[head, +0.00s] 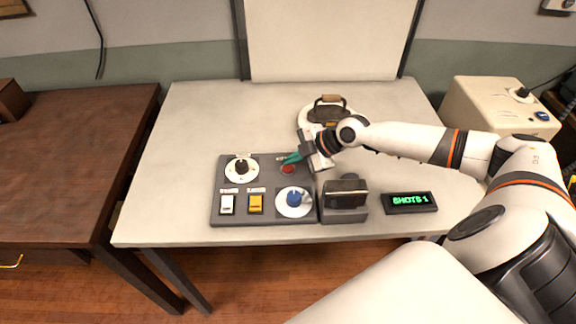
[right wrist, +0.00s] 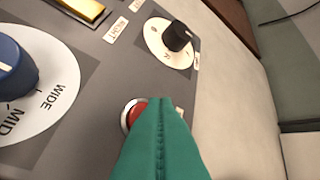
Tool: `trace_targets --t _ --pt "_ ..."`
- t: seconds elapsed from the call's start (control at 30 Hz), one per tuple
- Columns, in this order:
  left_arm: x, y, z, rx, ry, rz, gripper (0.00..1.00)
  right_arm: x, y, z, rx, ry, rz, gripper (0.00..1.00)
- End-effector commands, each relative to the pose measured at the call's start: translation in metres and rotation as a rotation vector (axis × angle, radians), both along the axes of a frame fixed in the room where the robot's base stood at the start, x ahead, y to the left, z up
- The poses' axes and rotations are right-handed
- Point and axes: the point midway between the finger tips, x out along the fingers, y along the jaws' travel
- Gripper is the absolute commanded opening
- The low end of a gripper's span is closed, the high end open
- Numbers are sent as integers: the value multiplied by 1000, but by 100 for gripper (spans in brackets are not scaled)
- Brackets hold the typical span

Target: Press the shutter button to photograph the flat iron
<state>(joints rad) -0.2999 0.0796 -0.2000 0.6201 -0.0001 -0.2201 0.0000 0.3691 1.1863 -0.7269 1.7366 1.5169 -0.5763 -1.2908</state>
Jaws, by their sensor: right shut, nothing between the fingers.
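A dark control panel (head: 262,170) lies on the white table. Its red shutter button (head: 288,169) is at the upper right of the panel, and it also shows in the right wrist view (right wrist: 133,113). My right gripper (head: 287,160) is shut and empty, with its green fingertips right by the red button. In the right wrist view the green fingers (right wrist: 160,145) cover part of the button; I cannot tell whether they touch it. The flat iron (head: 329,110) stands on a round white plate behind my right gripper. A camera (head: 345,194) sits at the panel's right. My left gripper is not in view.
The panel also carries a black knob (head: 241,167), a blue knob (head: 294,200), a white switch (head: 227,204) and a yellow switch (head: 255,203). A display (head: 409,202) reads "SHOTS 1". A white backdrop (head: 328,40) stands behind the table. The table's left side is clear.

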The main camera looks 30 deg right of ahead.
Motion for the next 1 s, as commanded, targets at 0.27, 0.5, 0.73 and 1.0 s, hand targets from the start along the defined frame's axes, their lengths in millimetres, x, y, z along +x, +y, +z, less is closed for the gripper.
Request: trace_targets --t 0.27,0.5,0.73,1.0 --pt "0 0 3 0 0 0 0 0 0 4 0 -1 -1 0" --pt "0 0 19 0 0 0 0 0 0 27 0 -1 0 0" --pt "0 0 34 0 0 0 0 0 0 49 -1 0 1 0" --pt "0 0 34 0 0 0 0 0 0 50 0 0 0 0"
